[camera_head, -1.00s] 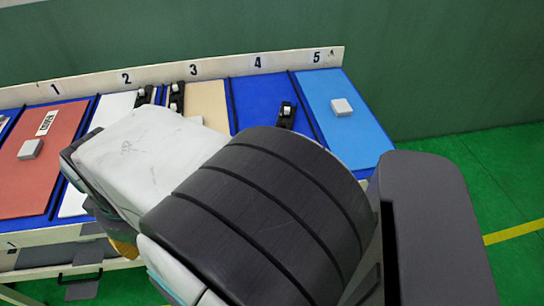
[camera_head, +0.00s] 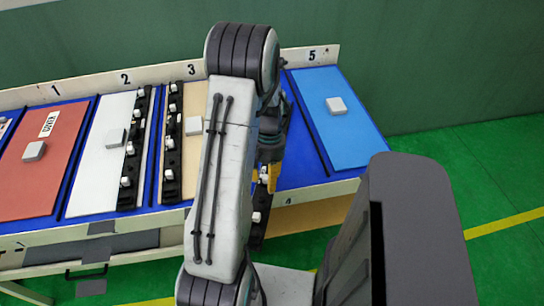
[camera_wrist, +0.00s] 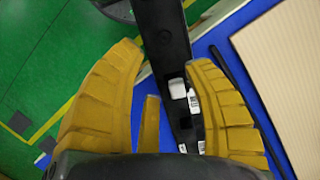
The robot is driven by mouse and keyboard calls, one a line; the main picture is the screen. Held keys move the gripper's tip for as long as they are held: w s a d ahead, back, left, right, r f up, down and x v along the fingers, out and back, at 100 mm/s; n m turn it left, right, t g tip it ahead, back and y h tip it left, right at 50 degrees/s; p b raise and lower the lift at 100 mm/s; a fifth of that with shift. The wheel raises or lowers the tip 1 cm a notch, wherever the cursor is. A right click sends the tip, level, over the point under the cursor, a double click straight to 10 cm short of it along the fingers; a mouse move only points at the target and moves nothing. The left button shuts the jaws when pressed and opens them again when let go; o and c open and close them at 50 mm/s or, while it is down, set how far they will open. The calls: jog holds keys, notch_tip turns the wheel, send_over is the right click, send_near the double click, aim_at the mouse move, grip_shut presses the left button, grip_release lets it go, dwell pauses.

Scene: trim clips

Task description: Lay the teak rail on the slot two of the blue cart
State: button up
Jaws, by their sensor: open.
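The blue cart (camera_head: 300,175) has a back strip numbered 1 to 5. Slot two holds a white panel (camera_head: 98,170) with a grey block on it and a black rail (camera_head: 130,165) along its right side. Another black rail (camera_head: 172,150) lies along slot three's left side. No rail looks teak-coloured; contact is unclear.
Slot one has a red panel (camera_head: 40,175), slot three a tan panel (camera_head: 195,155), slot five a light blue panel (camera_head: 340,125), each with a grey block. A green wall stands behind the cart. Green floor (camera_head: 480,190) is clear at the right.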

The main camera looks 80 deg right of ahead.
jog(key=d+h, duration=0.1)
jog(key=d, duration=0.2)
jog(key=d+r+h, duration=0.1)
jog(key=d, duration=0.3)
jog(key=d+h, duration=0.1)
jog(key=d, duration=0.3)
jog(key=shift+d+r+h, duration=0.1)
jog(key=shift+r+h, duration=0.25)
jog(key=shift+h, duration=0.05)
jog(key=shift+d+f, duration=0.1)
jog(key=shift+d, duration=0.2)
jog(key=shift+d+f, duration=0.15)
jog(key=shift+f, duration=0.15)
jog(key=shift+w+d+f+p, duration=0.1)
jog(key=shift+d+f+p, duration=0.1)
jog(key=shift+f, duration=0.85)
jog(key=shift+w+d+f+p, duration=0.1)
jog(key=shift+f+p, duration=0.15)
jog(key=shift+f, duration=0.85)
jog(key=shift+d+f+p, duration=0.15)
jog(key=shift+f+p, duration=0.05)
jog(key=shift+f, duration=0.85)
jog(key=shift+c, duration=0.2)
grip_shut()
